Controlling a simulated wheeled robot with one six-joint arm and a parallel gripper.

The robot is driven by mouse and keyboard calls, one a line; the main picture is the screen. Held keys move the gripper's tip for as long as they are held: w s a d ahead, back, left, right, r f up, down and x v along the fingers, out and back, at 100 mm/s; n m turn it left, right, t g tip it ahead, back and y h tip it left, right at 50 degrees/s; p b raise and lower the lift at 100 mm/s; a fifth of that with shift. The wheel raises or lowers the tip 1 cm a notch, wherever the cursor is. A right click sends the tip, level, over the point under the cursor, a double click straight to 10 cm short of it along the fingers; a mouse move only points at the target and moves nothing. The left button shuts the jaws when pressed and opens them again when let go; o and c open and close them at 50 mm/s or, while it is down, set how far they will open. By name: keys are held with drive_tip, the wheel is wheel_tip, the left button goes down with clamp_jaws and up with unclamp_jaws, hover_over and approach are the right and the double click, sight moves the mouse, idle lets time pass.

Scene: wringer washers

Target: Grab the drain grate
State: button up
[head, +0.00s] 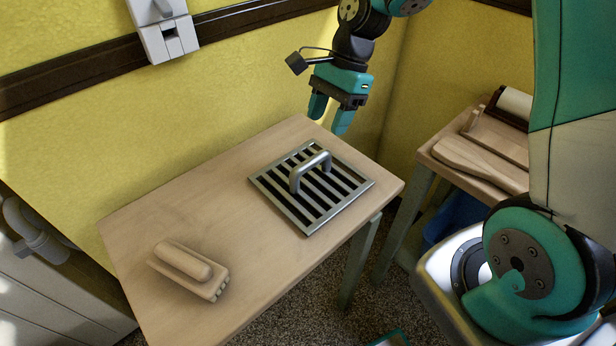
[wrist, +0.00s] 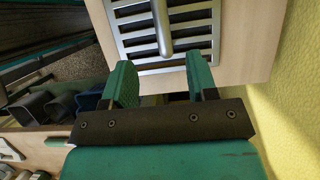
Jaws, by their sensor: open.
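The drain grate (head: 324,206) is a square metal grid with a raised bar handle (head: 309,171). It lies flat near the right end of the wooden table (head: 190,212). In the wrist view the grate (wrist: 122,29) shows at the top, with its handle (wrist: 161,27) pointing down between the fingers. My gripper (head: 330,119) is open and empty, above the table's back right edge and behind the grate. In the wrist view my gripper (wrist: 161,81) has its two green fingers apart, short of the handle and not touching it.
A wooden scrubbing brush (head: 188,270) lies at the table's near left. A side table (head: 428,158) with wooden boards (head: 478,163) and a roller (head: 514,103) stands to the right. The yellow wall (head: 240,90) is close behind. The table's middle is clear.

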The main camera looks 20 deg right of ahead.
sight(312, 159)
drive_tip(key=x, duration=1)
drive_tip(key=shift+a+f+p, duration=0.15)
drive_tip(key=shift+f+p, duration=0.05)
drive_tip(key=shift+p, duration=0.1)
drive_tip(key=shift+w, duration=0.1)
clamp_jaws()
